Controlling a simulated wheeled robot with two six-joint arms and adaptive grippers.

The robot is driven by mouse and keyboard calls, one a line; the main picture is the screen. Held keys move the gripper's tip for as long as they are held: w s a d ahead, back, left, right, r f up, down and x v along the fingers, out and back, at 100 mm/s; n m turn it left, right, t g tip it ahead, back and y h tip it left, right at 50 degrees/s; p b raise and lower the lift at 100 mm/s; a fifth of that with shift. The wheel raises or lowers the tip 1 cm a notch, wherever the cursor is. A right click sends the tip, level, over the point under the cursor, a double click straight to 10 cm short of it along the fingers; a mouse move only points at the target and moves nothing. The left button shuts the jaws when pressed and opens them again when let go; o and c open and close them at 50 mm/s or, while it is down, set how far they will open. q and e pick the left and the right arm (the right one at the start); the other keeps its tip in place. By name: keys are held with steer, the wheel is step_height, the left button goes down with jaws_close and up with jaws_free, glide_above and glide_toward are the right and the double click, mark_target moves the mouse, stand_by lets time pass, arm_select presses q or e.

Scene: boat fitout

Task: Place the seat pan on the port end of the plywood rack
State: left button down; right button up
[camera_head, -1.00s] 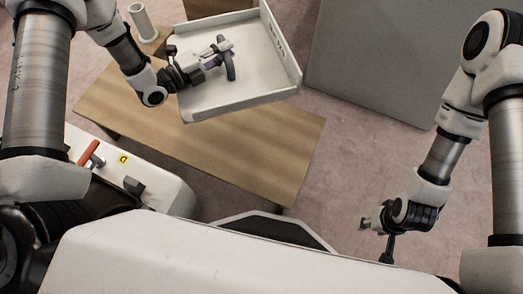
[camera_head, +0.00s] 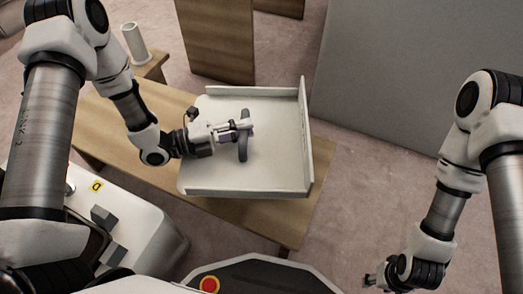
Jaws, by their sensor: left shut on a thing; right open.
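The seat pan (camera_head: 280,177) is a shallow off-white tray with raised walls at its far and right sides. My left gripper (camera_head: 244,132) is shut on the dark curved handle (camera_head: 243,151) in the middle of the pan. The pan lies over the plywood rack (camera_head: 125,120), a long, low, wood-coloured top, and hides much of its middle. I cannot tell whether the pan touches the rack or hangs just above it. My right gripper (camera_head: 370,281) is open and empty at the bottom right, well away from the pan.
A white cylinder (camera_head: 133,43) stands on a wooden block (camera_head: 150,66) behind the rack's left part. Upright wooden panels (camera_head: 218,40) stand behind the pan. A large grey panel (camera_head: 410,75) is at the back right. Carpeted floor (camera_head: 355,185) is clear right of the rack.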

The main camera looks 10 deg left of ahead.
mark_target(261, 145)
arm_select(q)
steer(key=d, duration=0.2)
steer(key=d+b, duration=0.1)
steer(key=d, duration=0.1)
steer(key=shift+s+d+f, duration=0.15)
steer(key=shift+d+f, duration=0.05)
steer(key=shift+d+f+b, duration=0.1)
steer(key=shift+d+b, duration=0.2)
steer(key=shift+d, duration=0.05)
step_height(261, 145, down, 4)
steer(key=b, duration=0.2)
steer(key=shift+a+r+b, duration=0.1)
steer(key=shift+r+b, duration=0.15)
steer(key=shift+b, duration=0.05)
steer(key=shift+r, duration=0.2)
steer(key=shift+f, duration=0.1)
steer(key=c, duration=1.4)
jaws_free()
steer(key=shift+f, duration=0.1)
steer(key=o, duration=0.4)
steer(key=shift+c, duration=0.2)
